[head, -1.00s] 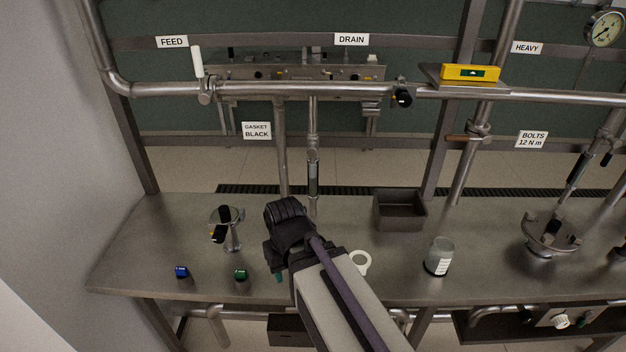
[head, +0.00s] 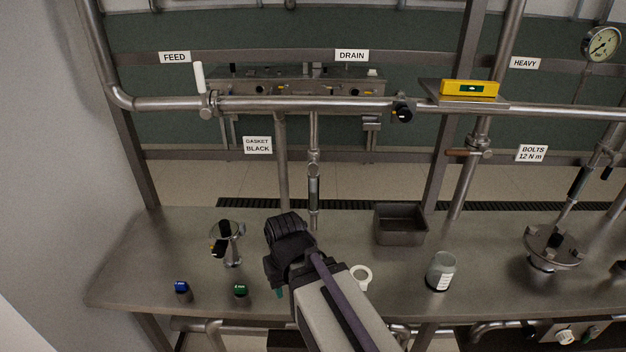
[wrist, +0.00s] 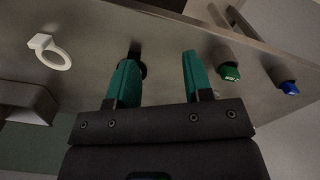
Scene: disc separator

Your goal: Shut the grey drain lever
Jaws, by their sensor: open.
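The DRAIN label (head: 352,55) is on the back rail in the head view. Below and left of it, a vertical pipe (head: 314,130) drops from the horizontal pipe. A slim grey handle (head: 314,187), apparently the drain lever, lies upright along this pipe, with a fitting just above it. My gripper (head: 279,291) is over the bench, in front of and below the handle, and apart from it. In the wrist view my gripper (wrist: 160,62) has its teal fingers spread, with bench between them. The lever cannot be made out in the wrist view.
A white ring (head: 361,277), a jar (head: 440,271) and an open grey tray (head: 399,225) are right of my gripper. Blue (head: 182,291) and green (head: 240,291) capped pieces and a metal fitting (head: 230,248) are left. A yellow level (head: 469,89) sits on a shelf.

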